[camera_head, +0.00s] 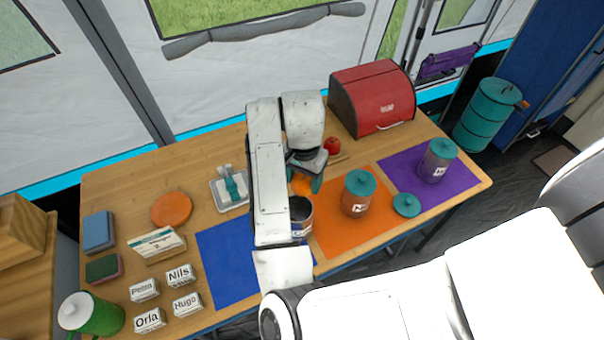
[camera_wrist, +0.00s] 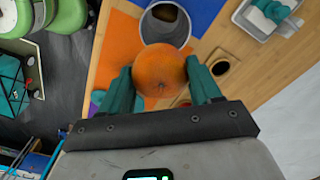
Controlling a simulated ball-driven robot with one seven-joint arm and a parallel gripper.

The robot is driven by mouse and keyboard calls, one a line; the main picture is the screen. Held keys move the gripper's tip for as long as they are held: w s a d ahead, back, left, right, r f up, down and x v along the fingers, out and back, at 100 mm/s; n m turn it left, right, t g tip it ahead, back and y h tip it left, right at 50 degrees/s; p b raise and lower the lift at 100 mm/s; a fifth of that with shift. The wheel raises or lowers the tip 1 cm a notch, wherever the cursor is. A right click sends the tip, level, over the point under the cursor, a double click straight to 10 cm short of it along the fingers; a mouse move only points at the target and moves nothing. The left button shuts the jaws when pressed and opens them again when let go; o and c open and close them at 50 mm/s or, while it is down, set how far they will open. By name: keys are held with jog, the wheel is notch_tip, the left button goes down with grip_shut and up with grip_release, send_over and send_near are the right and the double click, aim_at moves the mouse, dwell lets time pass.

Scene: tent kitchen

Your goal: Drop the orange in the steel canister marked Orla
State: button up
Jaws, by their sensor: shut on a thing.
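My gripper (camera_head: 305,183) is shut on the orange (camera_head: 299,184), which also shows between the teal fingers in the wrist view (camera_wrist: 162,72). An open steel canister (camera_head: 302,212) stands at the blue and orange mats, partly hidden by my arm. In the wrist view the open canister (camera_wrist: 165,24) lies just beyond the orange, which overlaps its near part. A second canister (camera_head: 357,196) with a teal lid stands on the orange mat (camera_head: 335,238). A third lidded canister (camera_head: 436,163) stands on the purple mat (camera_head: 402,168). The canister labels are too small to read.
A loose teal lid (camera_head: 407,204) lies right of the middle canister. Name blocks, including one reading Orla (camera_head: 149,320), stand at the front left near the blue mat (camera_head: 226,265). A red bread box (camera_head: 372,97), a red fruit (camera_head: 332,145) and a utensil tray (camera_head: 228,190) are behind.

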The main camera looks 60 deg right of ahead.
aim_at(302, 178)
jog(key=shift+f, duration=2.5)
jog(key=o, duration=1.2)
jog(key=shift+c, duration=0.2)
jog(key=shift+r, duration=0.1)
notch_tip(302, 178, up, 9)
jog(key=shift+w+f, duration=0.1)
jog(key=shift+r, duration=0.95)
